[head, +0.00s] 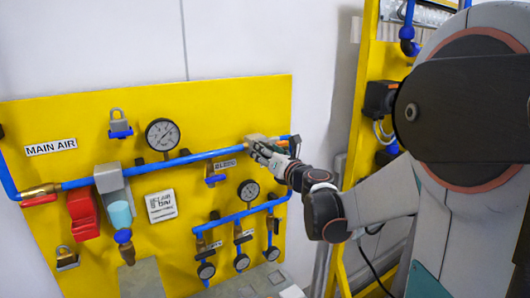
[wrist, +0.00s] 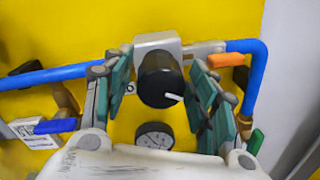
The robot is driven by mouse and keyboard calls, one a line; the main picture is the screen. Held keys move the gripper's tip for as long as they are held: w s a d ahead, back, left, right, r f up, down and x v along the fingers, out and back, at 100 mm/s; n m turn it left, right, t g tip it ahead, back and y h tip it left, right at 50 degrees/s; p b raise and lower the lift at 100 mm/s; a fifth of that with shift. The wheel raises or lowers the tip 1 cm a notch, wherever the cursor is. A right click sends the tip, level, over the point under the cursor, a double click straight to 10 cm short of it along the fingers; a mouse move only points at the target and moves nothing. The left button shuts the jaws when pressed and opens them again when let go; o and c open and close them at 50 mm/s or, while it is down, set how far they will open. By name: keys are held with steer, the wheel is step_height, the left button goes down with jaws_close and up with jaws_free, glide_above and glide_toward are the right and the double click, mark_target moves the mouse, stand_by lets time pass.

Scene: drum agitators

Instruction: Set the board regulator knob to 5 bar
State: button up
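The black regulator knob (wrist: 157,82) sits on a grey regulator body (wrist: 160,42) in the wrist view. A white pointer on the knob points to the lower right. My gripper (wrist: 161,80) is open, with its teal-padded fingers on the left and right of the knob and gaps visible on both sides. In the head view my gripper (head: 268,153) is at the board's upper right, hiding the knob; part of the regulator body (head: 256,138) shows. A small gauge (wrist: 155,136) is below the knob, partly hidden; it also shows in the head view (head: 248,190), its reading too small to tell.
The yellow board (head: 60,125) carries blue pipes (head: 205,155), a large gauge (head: 162,134) and a red valve block (head: 83,214). An orange-handled valve (wrist: 222,59) is right of the regulator and a blue-handled one (wrist: 57,126) is at left. A yellow frame (head: 362,110) stands at right.

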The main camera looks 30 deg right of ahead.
steer(key=c, duration=0.6)
steer(key=shift+m, duration=0.3)
steer(key=shift+m+b, duration=0.7)
steer(key=shift+m, duration=1.8)
steer(key=shift+c, duration=0.2)
steer(key=o, duration=1.1)
